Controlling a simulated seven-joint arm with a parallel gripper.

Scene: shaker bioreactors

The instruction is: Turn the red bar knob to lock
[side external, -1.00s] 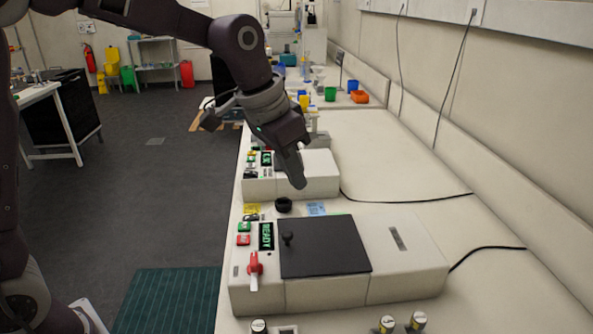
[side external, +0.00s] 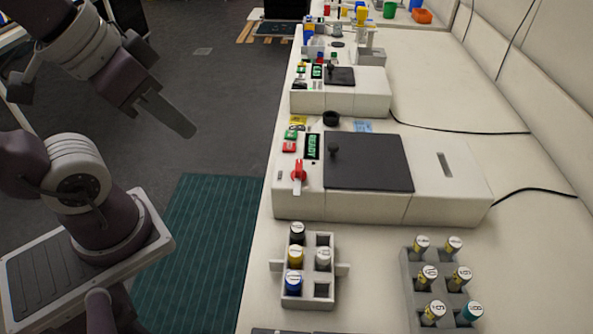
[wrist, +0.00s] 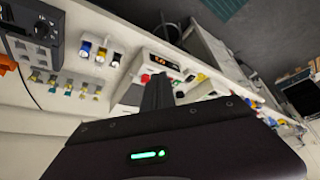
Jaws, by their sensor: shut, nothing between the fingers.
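The red bar knob (side external: 299,175) is on the front panel of the nearer white shaker bioreactor (side external: 450,190), below its green READY display (side external: 312,146). Its bar stands roughly upright in the side external view, with a white part at its lower end. The dark lid (side external: 370,162) with a black knob lies flat on top of the machine. My gripper (side external: 188,130) is shut and empty, in the air over the floor, left of the bench and clear of the knob. Its shut fingers (wrist: 158,92) also show in the wrist view, where the knob is hard to make out.
A grey rack with colored-cap bottles (side external: 308,302) and a second rack of vials (side external: 413,285) stand on the bench in front of the machine. A second shaker (side external: 360,100) stands behind. Black cables cross the bench at right.

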